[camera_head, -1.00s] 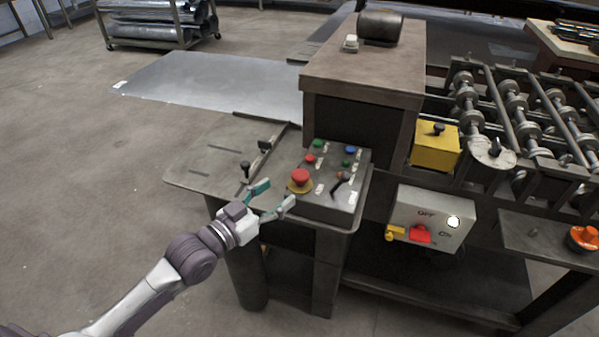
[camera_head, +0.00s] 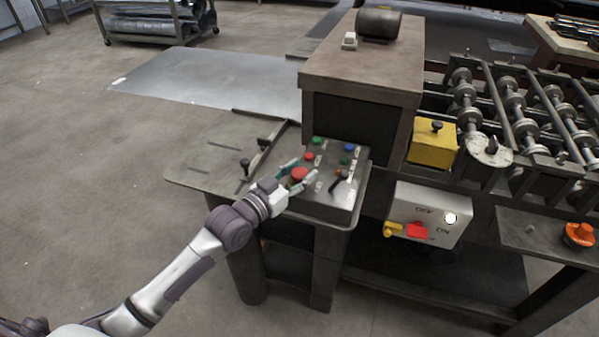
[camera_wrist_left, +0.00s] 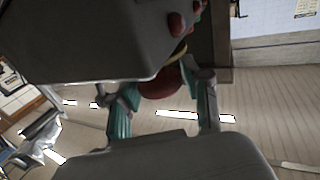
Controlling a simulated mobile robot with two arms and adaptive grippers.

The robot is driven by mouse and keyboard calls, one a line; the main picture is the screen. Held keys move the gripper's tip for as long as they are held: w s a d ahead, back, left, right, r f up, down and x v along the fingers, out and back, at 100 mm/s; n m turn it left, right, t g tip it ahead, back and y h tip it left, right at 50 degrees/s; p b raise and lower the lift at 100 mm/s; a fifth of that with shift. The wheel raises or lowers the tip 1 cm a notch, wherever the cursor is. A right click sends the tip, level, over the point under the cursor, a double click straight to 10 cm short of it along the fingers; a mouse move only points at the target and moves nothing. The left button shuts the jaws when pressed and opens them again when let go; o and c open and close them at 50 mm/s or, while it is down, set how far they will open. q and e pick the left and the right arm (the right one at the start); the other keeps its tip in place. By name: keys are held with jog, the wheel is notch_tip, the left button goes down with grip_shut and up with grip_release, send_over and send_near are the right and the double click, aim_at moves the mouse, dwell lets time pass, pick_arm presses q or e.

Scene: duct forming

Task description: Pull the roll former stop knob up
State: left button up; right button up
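The red mushroom-shaped stop knob (camera_head: 299,174) stands on the sloped grey control panel (camera_head: 325,205). In the left wrist view the red knob (camera_wrist_left: 160,86) shows between the two spread fingers of the gripper (camera_wrist_left: 166,90). The left finger there looks close to the knob; whether it touches I cannot tell. The fingers are apart and not closed on the knob. My right gripper is not in view.
Small red (camera_head: 309,156), green (camera_head: 317,141) and blue (camera_head: 348,148) buttons and a black lever (camera_head: 338,174) sit close by on the panel. A brown-topped housing (camera_head: 362,60) rises behind. A grey switch box (camera_head: 428,214) hangs to the right.

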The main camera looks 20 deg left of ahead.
pick_arm(q)
grip_shut()
jog(key=shift+r+p, duration=0.8)
jog(key=shift+p, duration=0.1)
jog(key=shift+f, duration=0.1)
jog(key=shift+o, duration=1.8)
grip_release()
jog(key=shift+o, duration=0.8)
jog(key=v, duration=1.2)
